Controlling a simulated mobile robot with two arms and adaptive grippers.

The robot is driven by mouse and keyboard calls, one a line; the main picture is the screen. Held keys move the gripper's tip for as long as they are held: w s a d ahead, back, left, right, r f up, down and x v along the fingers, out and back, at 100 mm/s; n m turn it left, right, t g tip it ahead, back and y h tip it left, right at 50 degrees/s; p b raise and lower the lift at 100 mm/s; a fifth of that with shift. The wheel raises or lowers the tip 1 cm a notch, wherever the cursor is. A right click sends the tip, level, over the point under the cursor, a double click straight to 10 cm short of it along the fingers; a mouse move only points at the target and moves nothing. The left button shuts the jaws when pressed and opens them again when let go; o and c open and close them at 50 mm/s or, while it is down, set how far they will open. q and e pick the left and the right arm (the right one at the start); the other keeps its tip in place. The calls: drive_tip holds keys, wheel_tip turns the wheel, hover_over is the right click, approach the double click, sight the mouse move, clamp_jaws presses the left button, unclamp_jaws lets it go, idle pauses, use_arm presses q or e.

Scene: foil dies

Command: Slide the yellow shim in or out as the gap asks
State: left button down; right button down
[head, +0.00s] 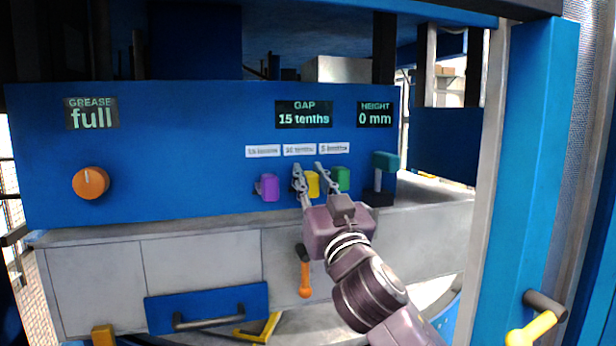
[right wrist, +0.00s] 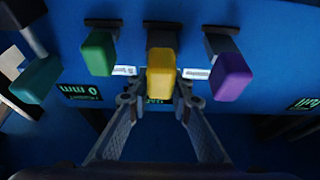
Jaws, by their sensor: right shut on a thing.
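The yellow shim (head: 313,184) sticks out of the blue panel (head: 190,150), between the purple shim (head: 269,187) and the green shim (head: 341,178). My right gripper (head: 309,170) is at the yellow shim with a finger on each side, shut on it. In the right wrist view, which is upside down, the yellow shim (right wrist: 161,75) lies between the fingers (right wrist: 160,100). The gap display (head: 304,114) reads 15 tenths. My left gripper is not in view.
White labels (head: 299,150) sit above the shims. The height display (head: 375,114) reads 0 mm and the grease display (head: 91,113) reads full. A teal handle (head: 385,162) stands right of the green shim. An orange knob (head: 90,183) is at the left. A blue post (head: 535,150) rises at the right.

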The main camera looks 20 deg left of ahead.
drive_tip(key=shift+f, duration=0.15)
drive_tip(key=c, duration=2)
unclamp_jaws()
drive_tip(key=shift+o, duration=1.4)
drive_tip(key=shift+s+d, duration=0.1)
drive_tip(key=shift+s, duration=0.05)
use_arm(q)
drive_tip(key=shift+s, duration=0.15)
use_arm(e)
drive_tip(key=shift+d, duration=0.1)
drive_tip(key=v, duration=1.2)
